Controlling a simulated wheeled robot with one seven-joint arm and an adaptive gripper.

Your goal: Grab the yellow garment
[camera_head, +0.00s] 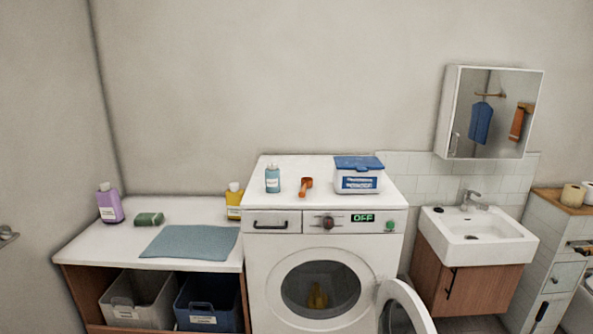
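The yellow garment (317,297) lies low inside the drum of the white washing machine (259,285). Only a small crumpled part of it shows through the round opening; the rest is hidden in the dark drum. The machine's round door (421,312) is swung open to the right, and its lower part is cut off by the picture's edge. The display (363,218) reads OFF. My gripper is not in view.
A blue bottle (272,180), an orange scoop (306,186) and a blue-lidded box (358,178) stand on the machine. A counter (92,245) with bins below adjoins left. A sink cabinet (465,277) stands right, beyond the open door.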

